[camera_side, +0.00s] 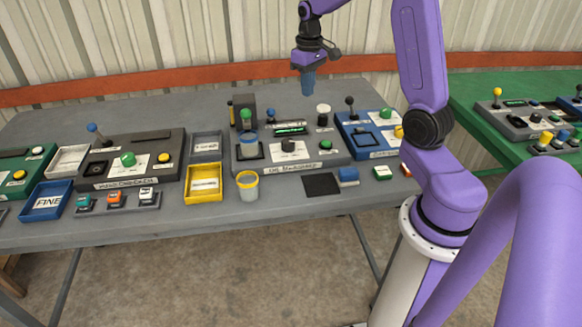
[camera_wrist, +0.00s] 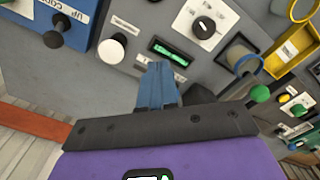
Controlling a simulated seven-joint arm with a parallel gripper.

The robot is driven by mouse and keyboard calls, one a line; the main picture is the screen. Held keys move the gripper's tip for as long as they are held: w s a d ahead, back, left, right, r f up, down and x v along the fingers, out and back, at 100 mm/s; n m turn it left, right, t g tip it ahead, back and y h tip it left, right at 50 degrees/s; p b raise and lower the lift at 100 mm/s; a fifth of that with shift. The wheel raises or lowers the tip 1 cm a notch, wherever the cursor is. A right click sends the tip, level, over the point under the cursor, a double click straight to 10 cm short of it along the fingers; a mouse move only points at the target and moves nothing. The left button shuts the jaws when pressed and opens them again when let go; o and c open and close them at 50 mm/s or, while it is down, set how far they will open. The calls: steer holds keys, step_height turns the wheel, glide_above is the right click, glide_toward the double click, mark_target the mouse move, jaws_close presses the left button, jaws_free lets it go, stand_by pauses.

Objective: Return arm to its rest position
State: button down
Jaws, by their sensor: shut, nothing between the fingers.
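My gripper (camera_side: 308,82) hangs in the air above the back of the grey table, fingers pointing down, over the middle console. Its blue fingers are together with nothing between them. In the wrist view my gripper (camera_wrist: 157,68) is shut in front of the console (camera_wrist: 222,55), near its small green-lit display (camera_wrist: 168,52). The same console (camera_side: 322,155) stands on the table in the side view, with knobs, a display and a label strip. My gripper appears clear of the console and touches nothing that I can see.
The grey table (camera_side: 300,213) also holds a blue console (camera_side: 364,139) at right, a dark console (camera_side: 105,165) at left, a yellow tray (camera_side: 204,196) and a cup (camera_side: 248,193) with a yellow rim. A green table (camera_side: 485,137) stands at far right. A corrugated wall (camera_side: 190,35) closes the back.

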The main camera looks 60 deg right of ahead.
steer(key=s+a+r+n, duration=0.1)
steer(key=s+a+n, duration=0.25)
steer(key=a, duration=0.55)
steer(key=s+a+r+n, duration=0.1)
steer(key=s+a+n, duration=0.3)
steer(key=a, duration=0.6)
steer(key=s+a+n, duration=0.2)
steer(key=s+n, duration=0.1)
steer(key=s, duration=0.7)
steer(key=s+a+f+n, duration=0.1)
steer(key=s+a+n, duration=0.2)
steer(key=s, duration=0.6)
steer(key=shift+s+a, duration=0.3)
steer(key=shift+s, duration=0.05)
